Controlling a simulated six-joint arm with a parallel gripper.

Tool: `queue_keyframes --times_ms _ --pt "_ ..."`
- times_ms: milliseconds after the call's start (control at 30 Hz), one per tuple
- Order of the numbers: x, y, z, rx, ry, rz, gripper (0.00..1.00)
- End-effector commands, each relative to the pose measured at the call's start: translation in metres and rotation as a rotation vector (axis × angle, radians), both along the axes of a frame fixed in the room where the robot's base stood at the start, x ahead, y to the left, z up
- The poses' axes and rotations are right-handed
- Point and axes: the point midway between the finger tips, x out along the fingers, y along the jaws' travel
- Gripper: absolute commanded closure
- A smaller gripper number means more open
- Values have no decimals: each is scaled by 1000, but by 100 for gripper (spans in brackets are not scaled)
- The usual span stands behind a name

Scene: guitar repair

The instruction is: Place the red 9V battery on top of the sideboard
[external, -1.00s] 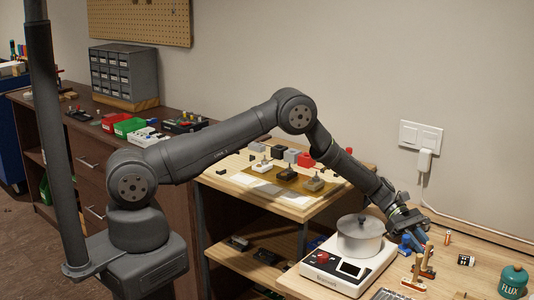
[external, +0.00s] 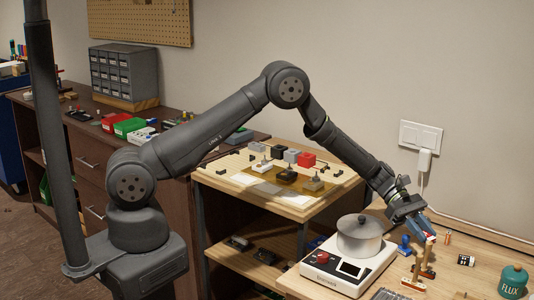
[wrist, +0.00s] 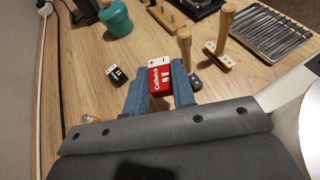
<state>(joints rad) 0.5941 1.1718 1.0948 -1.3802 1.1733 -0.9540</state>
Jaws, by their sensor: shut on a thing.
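The red 9V battery (wrist: 160,78) is between the blue fingers of my gripper (wrist: 160,92) in the wrist view, its label facing the camera. My gripper is shut on it and holds it over the wooden workbench at the right. In the external view my gripper (external: 427,233) is to the right of the pot, and a little of the battery's red shows at the fingertips. The sideboard (external: 88,160) is the long dark brown cabinet with drawers at the left, far from my gripper.
A pot (external: 360,238) stands on a white scale (external: 345,270) close to my gripper. Wooden-handled tools (wrist: 225,25), a black battery (wrist: 117,75) and a green flux bottle (wrist: 115,18) are nearby. A drawer cabinet (external: 123,75), green bin (external: 128,126) and small parts occupy the sideboard top.

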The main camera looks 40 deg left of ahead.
Motion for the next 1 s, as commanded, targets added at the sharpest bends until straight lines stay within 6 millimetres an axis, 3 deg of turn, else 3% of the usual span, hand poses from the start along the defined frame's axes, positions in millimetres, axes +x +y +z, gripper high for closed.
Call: queue_keyframes --times_ms 200,500,833,1000 --pt "-34 -9 21 0 0 -2 100" --pt "-60 -16 37 0 -1 -1 100" --pt "-66 -17 41 0 0 1 100" --pt "-51 -5 47 0 -2 52 100"
